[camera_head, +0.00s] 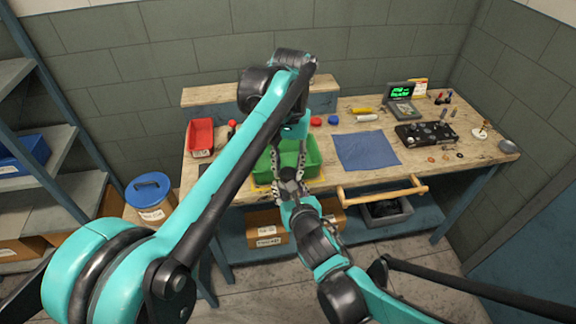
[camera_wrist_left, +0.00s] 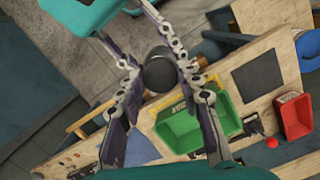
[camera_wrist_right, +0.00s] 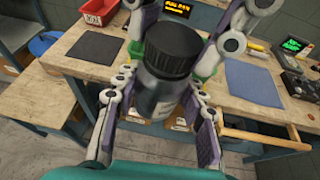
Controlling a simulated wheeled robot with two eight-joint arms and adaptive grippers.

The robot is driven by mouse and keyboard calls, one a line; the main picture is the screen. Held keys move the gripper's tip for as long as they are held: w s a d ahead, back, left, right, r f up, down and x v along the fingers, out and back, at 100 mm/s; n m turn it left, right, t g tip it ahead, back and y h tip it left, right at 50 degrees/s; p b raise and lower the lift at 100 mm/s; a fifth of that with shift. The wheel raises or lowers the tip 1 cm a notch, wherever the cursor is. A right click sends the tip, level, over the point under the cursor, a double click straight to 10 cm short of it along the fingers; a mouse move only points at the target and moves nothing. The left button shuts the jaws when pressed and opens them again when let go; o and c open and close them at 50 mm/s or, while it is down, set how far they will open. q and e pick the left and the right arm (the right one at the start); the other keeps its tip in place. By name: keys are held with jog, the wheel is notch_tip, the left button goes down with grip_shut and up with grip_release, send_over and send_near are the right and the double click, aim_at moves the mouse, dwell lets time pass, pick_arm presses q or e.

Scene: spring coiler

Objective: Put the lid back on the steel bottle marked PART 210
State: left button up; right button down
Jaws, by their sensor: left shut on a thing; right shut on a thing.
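The steel bottle (camera_wrist_right: 160,98) is upright, slightly tilted in the right wrist view, with the black ribbed lid (camera_wrist_right: 174,48) on its mouth. I cannot tell how tightly the lid is seated. My right gripper (camera_wrist_right: 158,122) is shut around the bottle's body. My left gripper (camera_wrist_left: 162,85) comes from above and is shut on the lid, which shows as a dark round top (camera_wrist_left: 160,70) in its wrist view. In the head view the left gripper (camera_head: 288,155) is just above the right gripper (camera_head: 290,188); the bottle is mostly hidden there. The PART 210 marking is not readable.
A green bin (camera_head: 312,158) stands on the workbench (camera_head: 350,122) behind the grippers. A red bin (camera_head: 200,136) is to its left, a blue mat (camera_head: 366,150) to its right. A wooden rail (camera_head: 380,192) juts from the bench front. A blue-lidded tub (camera_head: 148,190) stands left.

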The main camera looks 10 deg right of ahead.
pick_arm(q)
jog(key=m, duration=0.5)
jog(key=shift+d+y, duration=0.1)
jog(key=shift+y, duration=0.2)
jog(key=m+t, duration=0.1)
jog(key=m, duration=0.9)
jog(key=shift+s+t, duration=0.1)
jog(key=shift+t, duration=0.2)
jog(key=m, duration=0.4)
jog(key=shift+m, duration=0.4)
jog(key=m+t, duration=0.1)
jog(key=m, duration=0.6)
jog(key=m+h, duration=0.1)
jog(key=m, duration=0.6)
jog(key=shift+f, duration=0.1)
jog(key=o, duration=0.7)
jog(key=shift+o, duration=0.2)
